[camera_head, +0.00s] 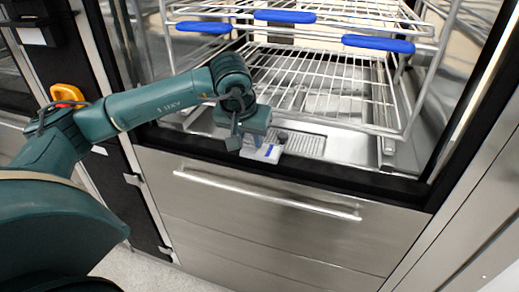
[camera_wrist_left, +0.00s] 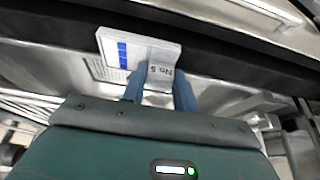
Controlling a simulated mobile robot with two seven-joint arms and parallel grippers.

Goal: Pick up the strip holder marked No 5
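The strip holder marked No 5 (camera_wrist_left: 163,72) is a small white block with a blue stripe on one face. In the left wrist view its No 5 face lies between my left gripper's two blue fingers (camera_wrist_left: 160,90), which sit close against its sides. My right gripper is not in view.
The open washer chamber holds a wire rack (camera_head: 320,82) with blue handles (camera_head: 378,44). A perforated metal strip (camera_head: 305,143) lies behind the dark sill (camera_head: 350,178). Below is a steel drawer front with a long bar handle (camera_head: 265,194).

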